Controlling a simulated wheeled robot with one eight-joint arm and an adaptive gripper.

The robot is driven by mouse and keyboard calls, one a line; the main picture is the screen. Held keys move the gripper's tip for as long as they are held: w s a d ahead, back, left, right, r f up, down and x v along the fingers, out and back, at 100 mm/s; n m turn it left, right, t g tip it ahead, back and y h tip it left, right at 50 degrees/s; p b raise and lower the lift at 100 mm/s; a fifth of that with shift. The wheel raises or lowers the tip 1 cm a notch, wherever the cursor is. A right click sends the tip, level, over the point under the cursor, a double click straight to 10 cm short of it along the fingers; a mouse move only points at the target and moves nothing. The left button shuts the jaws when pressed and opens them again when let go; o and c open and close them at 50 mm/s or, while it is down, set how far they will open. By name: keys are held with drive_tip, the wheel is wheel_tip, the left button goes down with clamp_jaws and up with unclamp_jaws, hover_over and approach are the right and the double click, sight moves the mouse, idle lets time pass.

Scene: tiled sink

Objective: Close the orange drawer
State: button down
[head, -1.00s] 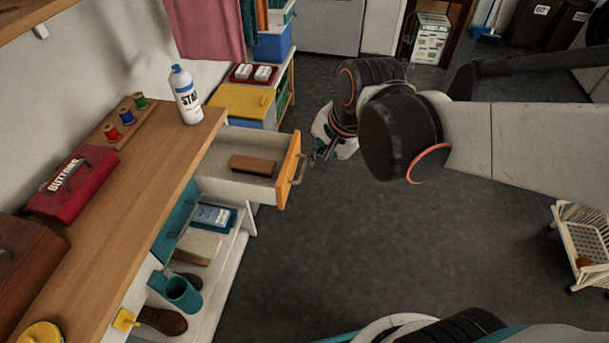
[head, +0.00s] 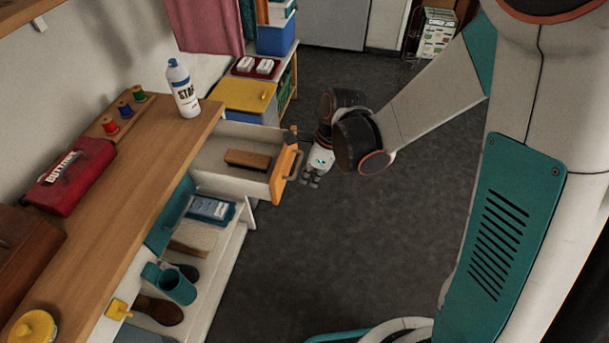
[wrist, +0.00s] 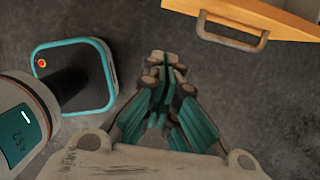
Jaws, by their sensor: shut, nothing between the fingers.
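The orange drawer (head: 282,172) is pulled out from under the wooden worktop, with its orange front and metal handle (head: 296,163) facing right. A brown block (head: 247,160) lies inside it. My gripper (head: 311,182) is just right of the drawer front, pointing down, and looks apart from the handle. In the wrist view my gripper's fingers (wrist: 167,62) are together and empty. The drawer's handle (wrist: 232,38) shows there at the upper right, with the orange front (wrist: 260,18) behind it.
The grey floor right of the drawer is clear.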

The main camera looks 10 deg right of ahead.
drive_tip(key=w+a+f+b, duration=0.2)
drive_tip(key=a+f+b, duration=0.2)
drive_tip(key=f, duration=0.4)
drive_tip(key=shift+a+b, duration=0.35)
drive_tip(key=shift+a, duration=0.5)
drive_tip(key=shift+w+a+f, duration=0.1)
drive_tip(key=shift+w, duration=0.05)
